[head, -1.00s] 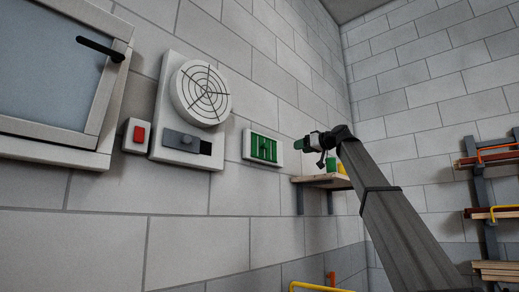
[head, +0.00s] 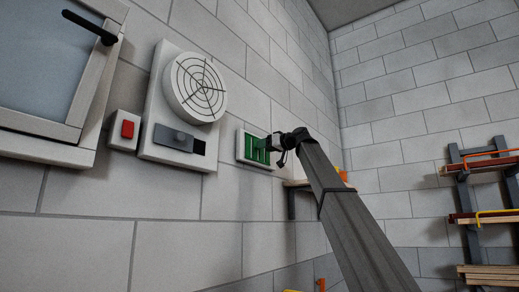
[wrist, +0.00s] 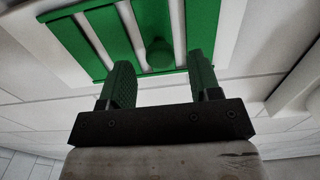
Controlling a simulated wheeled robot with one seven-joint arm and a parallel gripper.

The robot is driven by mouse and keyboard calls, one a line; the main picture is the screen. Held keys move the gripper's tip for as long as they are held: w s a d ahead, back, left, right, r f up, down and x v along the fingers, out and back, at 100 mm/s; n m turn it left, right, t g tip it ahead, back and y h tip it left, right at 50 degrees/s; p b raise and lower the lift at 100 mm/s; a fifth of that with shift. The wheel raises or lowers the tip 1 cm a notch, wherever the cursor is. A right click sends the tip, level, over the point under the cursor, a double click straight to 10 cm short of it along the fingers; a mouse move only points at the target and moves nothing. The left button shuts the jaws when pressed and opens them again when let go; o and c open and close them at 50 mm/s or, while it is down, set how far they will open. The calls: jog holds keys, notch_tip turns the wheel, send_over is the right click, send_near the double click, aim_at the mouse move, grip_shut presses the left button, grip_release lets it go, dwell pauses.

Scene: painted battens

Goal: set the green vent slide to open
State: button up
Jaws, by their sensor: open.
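The green vent slide (head: 248,147) is a green slatted panel in a white frame on the block wall. In the wrist view its green slats (wrist: 98,28) have pale gaps between them, and a round green knob (wrist: 160,52) stands out towards the right of the panel. My gripper (wrist: 161,68) is open, with one finger on each side of the knob and visible space on both sides. I cannot tell how far the fingertips reach past the knob. In the head view my gripper (head: 268,145) covers the right part of the vent.
Left of the vent is a white panel with a round grille (head: 196,88) and a grey slider (head: 174,138). A red switch (head: 127,129) and a window (head: 45,60) are further left. A small shelf (head: 299,184) is behind my arm. Racks (head: 480,170) stand at right.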

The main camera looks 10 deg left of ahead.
jog(key=shift+x, duration=1.75)
grip_shut()
jog(key=w, duration=0.1)
jog(key=w+d, duration=0.1)
jog(key=shift+w, duration=0.3)
grip_release()
jog(key=shift+d, duration=0.1)
